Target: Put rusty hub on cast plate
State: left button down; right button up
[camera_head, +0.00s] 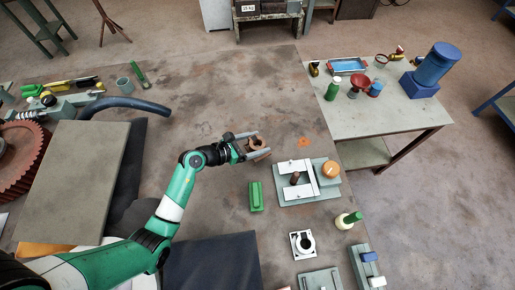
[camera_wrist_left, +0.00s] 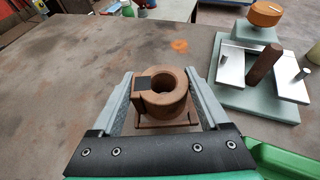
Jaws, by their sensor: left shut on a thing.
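The rusty hub (camera_head: 257,145) is a short brown ring with a round bore. My left gripper (camera_head: 254,147) is shut on it, with one finger on each side. In the left wrist view the rusty hub (camera_wrist_left: 162,92) sits between the fingertips, bore upward, with a flat rusty edge showing below it. I cannot tell whether it touches the table. A grey-green plate (camera_head: 290,197), which looks like the cast plate, lies to the right of the gripper. It carries pale metal bars and an upright rusty post (camera_wrist_left: 263,62). My right gripper is out of view.
An orange knob (camera_head: 330,169) stands at the plate's back right corner. A green block (camera_head: 256,196) lies just in front of the gripper. A white bearing-like block (camera_head: 302,244) and a green-and-cream bottle (camera_head: 347,220) are nearer the front. The table behind the gripper is clear.

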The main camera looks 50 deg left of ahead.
pick_arm(q)
jog(key=f, duration=0.1)
jog(key=f+b, duration=0.2)
jog(key=shift+w+a+f, duration=0.1)
jog(key=shift+w+f, duration=0.05)
jog(key=shift+w, duration=0.15)
jog(key=shift+f, duration=0.2)
jog(key=shift+r, duration=0.15)
grip_release()
jog(key=shift+f, duration=0.2)
